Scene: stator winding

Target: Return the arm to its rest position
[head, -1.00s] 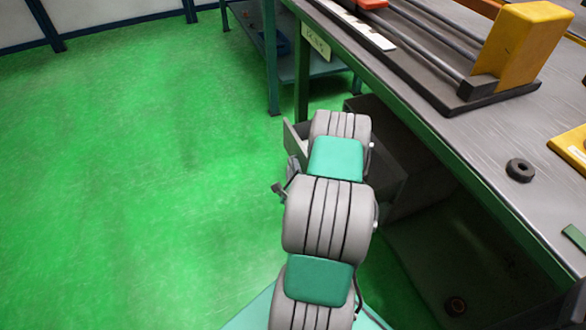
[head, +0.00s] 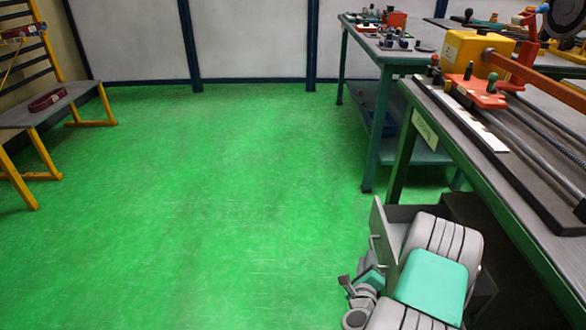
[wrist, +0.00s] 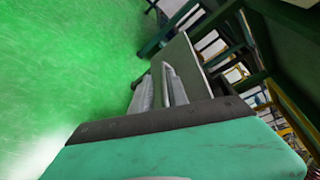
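My arm, grey with teal-green covers, rises at the bottom right of the head view beside the workbench. In the head view my gripper is partly hidden, and only small grey parts show by the arm's left side. In the wrist view two grey fingers of my gripper (wrist: 160,95) stick out past the dark bar with a gap between them. I see nothing held between them. A grey drawer (head: 380,228) with a handle stands pulled out under the bench, close to my arm. Its panel (wrist: 184,55) also shows just beyond the fingers in the wrist view.
The workbench (head: 520,205) runs along the right, carrying a yellow and orange machine (head: 474,55) with rods. A second bench (head: 386,58) stands behind it. A grey bench with yellow legs (head: 45,103) is at the left. The green floor (head: 210,210) between is clear.

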